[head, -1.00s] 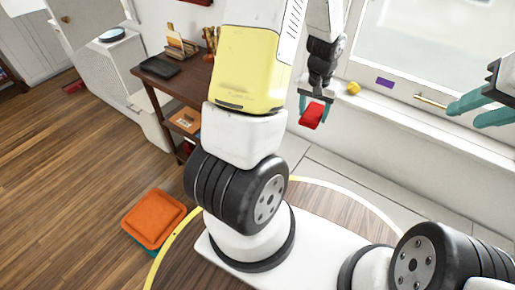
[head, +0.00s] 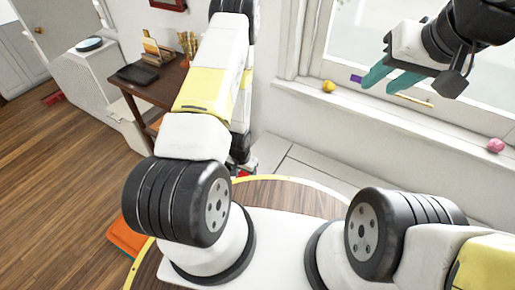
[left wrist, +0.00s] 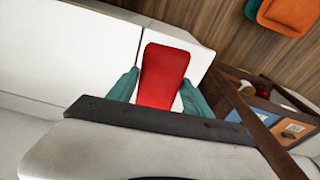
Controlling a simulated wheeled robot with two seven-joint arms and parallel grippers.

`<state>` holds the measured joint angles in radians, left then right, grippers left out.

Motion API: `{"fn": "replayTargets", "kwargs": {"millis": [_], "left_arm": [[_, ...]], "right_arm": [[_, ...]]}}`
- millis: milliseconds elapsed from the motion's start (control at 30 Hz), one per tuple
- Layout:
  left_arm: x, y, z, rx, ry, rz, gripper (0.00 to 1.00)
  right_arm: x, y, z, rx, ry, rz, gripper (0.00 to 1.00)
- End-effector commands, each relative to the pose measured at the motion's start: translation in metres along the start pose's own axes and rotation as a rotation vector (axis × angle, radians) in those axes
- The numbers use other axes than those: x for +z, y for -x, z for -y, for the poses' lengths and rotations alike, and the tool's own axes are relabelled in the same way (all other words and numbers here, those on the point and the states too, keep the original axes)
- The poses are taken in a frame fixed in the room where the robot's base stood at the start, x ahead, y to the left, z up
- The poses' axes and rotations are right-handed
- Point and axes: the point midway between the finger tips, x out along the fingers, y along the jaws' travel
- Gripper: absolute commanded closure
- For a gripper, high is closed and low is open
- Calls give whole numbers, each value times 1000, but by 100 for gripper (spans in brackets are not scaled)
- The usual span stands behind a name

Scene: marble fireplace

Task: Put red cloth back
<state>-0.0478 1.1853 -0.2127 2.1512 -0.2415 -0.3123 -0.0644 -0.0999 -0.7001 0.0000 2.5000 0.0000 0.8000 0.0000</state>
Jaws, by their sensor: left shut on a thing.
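The red cloth (left wrist: 163,75) is a folded, flat red piece between the teal fingers of my left gripper (left wrist: 158,84), which is shut on it. In the left wrist view it hangs above pale floor tiles. In the head view my left arm mostly hides that gripper, and only a small red bit shows beside the arm's lower end. My right gripper (head: 379,89) is open and empty in front of the window, its teal fingers apart.
A dark wooden table (head: 172,84) with a black tray stands at the back left; its open shelves (left wrist: 262,84) show at the right of the left wrist view. An orange-topped stool (left wrist: 292,12) stands on the wood floor. A yellow object (head: 328,86) and pink object (head: 495,145) lie on the windowsill.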

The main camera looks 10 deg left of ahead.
Motion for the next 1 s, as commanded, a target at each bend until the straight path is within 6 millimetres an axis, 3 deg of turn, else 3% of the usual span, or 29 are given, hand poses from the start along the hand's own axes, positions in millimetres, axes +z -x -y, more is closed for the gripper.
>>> {"fn": "replayTargets", "kwargs": {"millis": [33,200,367,467,800,1000], "left_arm": [[15,-15,-2,2,-16,7,74],[42,-44,-5,2,-59,2,74],[49,-55,-5,2,-75,-3,74],[36,-59,-2,1,-79,-8,74],[-50,-77,17,1,-77,-8,74],[-84,-84,24,2,-78,-5,74]], "right_arm": [[0,0,0,0,0,0,64],[0,0,0,0,0,0,64],[0,0,0,0,0,0,64],[0,0,0,0,0,0,64],[0,0,0,0,0,0,64],[0,0,0,0,0,0,64]]}}
